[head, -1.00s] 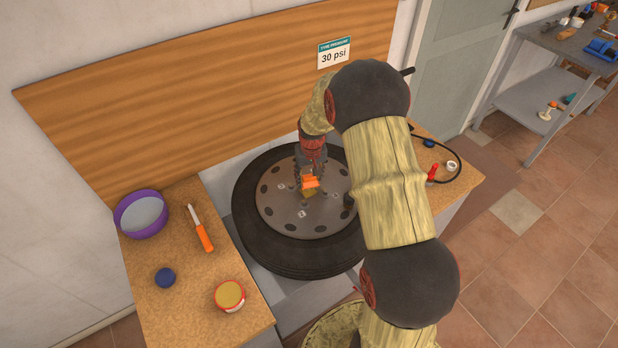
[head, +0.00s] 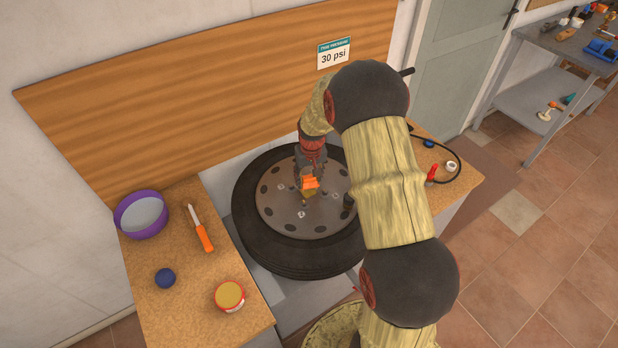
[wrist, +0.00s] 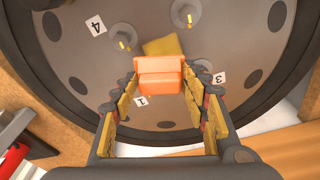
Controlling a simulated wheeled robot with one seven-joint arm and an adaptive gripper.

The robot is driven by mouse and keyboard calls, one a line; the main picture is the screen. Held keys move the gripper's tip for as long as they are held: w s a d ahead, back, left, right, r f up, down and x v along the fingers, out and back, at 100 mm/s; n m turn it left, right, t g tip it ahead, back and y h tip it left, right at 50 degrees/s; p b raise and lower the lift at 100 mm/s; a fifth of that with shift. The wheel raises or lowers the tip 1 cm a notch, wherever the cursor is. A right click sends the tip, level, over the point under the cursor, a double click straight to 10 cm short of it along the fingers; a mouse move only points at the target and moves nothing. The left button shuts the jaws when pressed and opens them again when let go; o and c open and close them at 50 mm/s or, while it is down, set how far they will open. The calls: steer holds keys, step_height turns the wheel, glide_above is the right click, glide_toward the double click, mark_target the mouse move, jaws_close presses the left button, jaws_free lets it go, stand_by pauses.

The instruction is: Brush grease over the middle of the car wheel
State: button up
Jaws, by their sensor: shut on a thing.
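The car wheel (head: 270,205) lies flat, a black tyre around a grey disc with round holes, studs and small number labels. My gripper (head: 309,186) is above the middle of the disc, shut on the orange handle of a brush (head: 311,183). In the wrist view the orange handle (wrist: 160,75) sits between the fingertips. The brush's yellowish end (wrist: 162,46) points to the disc; whether it touches the disc cannot be told. An open jar of yellow-brown grease (head: 230,295) with a red rim stands on the left worktop.
A black hose (head: 455,162) lies on the right worktop. A wooden board (head: 200,95) stands behind the wheel.

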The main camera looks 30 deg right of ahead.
steer(key=shift+f, duration=0.1)
stand_by(0.3)
steer(key=shift+d, duration=0.55)
steer(key=shift+a, duration=1.15)
steer(key=shift+d, duration=1.2)
steer(key=shift+a, duration=1.2)
steer(key=shift+d, duration=1.15)
steer(key=shift+a+p, duration=0.15)
steer(key=shift+p, duration=0.15)
